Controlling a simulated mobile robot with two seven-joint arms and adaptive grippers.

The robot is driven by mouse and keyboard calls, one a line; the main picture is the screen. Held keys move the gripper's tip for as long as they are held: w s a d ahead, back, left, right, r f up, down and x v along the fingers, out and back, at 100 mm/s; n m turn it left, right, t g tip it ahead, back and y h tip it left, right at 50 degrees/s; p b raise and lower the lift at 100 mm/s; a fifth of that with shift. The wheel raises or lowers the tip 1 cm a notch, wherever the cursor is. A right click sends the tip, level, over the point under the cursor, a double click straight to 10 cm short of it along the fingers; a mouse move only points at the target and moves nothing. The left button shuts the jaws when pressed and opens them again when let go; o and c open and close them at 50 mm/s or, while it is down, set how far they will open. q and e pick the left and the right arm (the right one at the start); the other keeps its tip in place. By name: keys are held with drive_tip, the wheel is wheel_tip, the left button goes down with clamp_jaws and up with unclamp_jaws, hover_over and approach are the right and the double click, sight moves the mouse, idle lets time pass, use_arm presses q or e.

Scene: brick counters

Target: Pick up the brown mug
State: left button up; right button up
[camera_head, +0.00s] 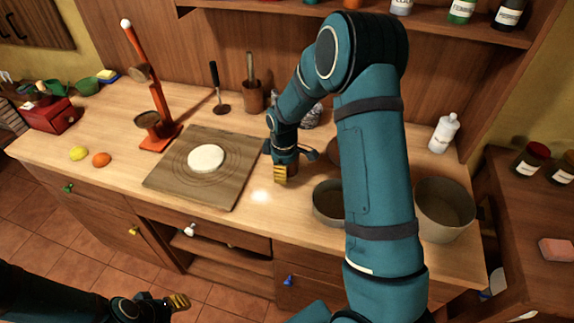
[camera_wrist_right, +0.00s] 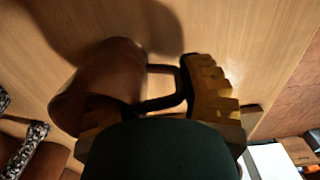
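The brown mug (camera_wrist_right: 105,75) stands on the wooden counter in the right wrist view, with its handle (camera_wrist_right: 163,88) to the right. My right gripper (camera_wrist_right: 155,105) is open around the handle: one yellow finger is just right of it, and the other, partly dark, overlaps the near side of the mug's body. I cannot tell whether either finger touches.
A wooden board (camera_head: 190,187) with white dough (camera_head: 206,158) lies left of the right gripper. A patterned jar (camera_head: 312,117) stands behind. A shelf (camera_head: 440,22) hangs above.

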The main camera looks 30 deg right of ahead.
clamp_jaws()
